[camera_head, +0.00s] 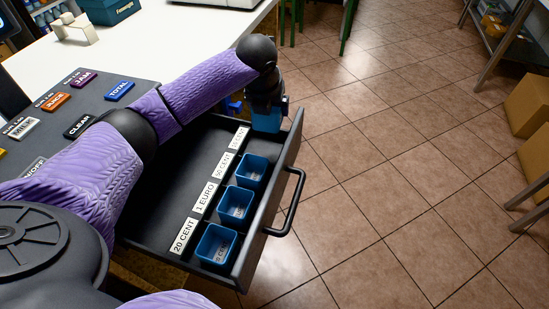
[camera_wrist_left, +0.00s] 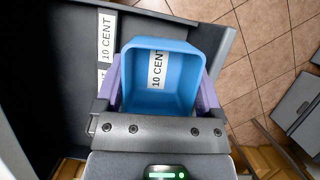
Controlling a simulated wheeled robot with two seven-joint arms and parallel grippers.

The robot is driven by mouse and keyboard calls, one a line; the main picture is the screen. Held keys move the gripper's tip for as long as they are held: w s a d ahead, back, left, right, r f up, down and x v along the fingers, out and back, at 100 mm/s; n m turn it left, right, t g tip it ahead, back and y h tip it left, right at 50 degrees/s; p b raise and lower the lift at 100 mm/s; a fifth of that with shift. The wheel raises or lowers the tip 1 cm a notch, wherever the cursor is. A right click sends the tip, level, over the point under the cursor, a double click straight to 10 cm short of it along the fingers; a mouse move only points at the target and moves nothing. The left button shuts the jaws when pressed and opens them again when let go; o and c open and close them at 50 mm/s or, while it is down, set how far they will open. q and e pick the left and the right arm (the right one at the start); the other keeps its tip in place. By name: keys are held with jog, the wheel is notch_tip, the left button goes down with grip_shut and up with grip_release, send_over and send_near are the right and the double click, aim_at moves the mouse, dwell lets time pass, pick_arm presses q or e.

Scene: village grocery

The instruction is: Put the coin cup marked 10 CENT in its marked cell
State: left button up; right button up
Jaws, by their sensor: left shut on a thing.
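My left gripper (camera_head: 266,104) is shut on a blue open-topped cup (camera_head: 266,122) at the far right corner of the open drawer. In the left wrist view the cup (camera_wrist_left: 178,95) sits between the two purple-sided fingers (camera_wrist_left: 160,92), and its inside label reads 10 CENT. The drawer's own 10 CENT label (camera_wrist_left: 106,35) lies to the left of the cup, and in the head view that label (camera_head: 239,138) is at the far end of the label row. The cup hides the drawer floor below it, so I cannot tell whether it touches the floor. My right gripper is out of view.
Three blue cups stand in the drawer (camera_head: 175,190) beside the 50 CENT, 1 EURO and 20 CENT labels: far (camera_head: 251,172), middle (camera_head: 236,205) and near (camera_head: 216,245). A dark handle (camera_head: 291,205) sticks out at the drawer's front. Tiled floor (camera_head: 390,160) lies open to the right.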

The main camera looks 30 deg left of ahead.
pick_arm(q)
jog(key=shift+s+a+f+m, duration=0.15)
jog(key=shift+a+f+m, duration=0.15)
jog(key=shift+f+m, duration=0.15)
notch_tip(320, 180, down, 10)
jog(key=b, duration=0.5)
jog(key=shift+f, duration=0.1)
jog(key=shift+c, duration=0.6)
jog(key=shift+s, duration=0.1)
jog(key=o, duration=1)
jog(key=shift+o, duration=0.2)
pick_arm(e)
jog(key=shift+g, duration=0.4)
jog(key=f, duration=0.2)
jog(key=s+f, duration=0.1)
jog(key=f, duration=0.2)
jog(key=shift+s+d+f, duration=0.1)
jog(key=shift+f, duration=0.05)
pick_arm(q)
jog(key=shift+r, duration=0.25)
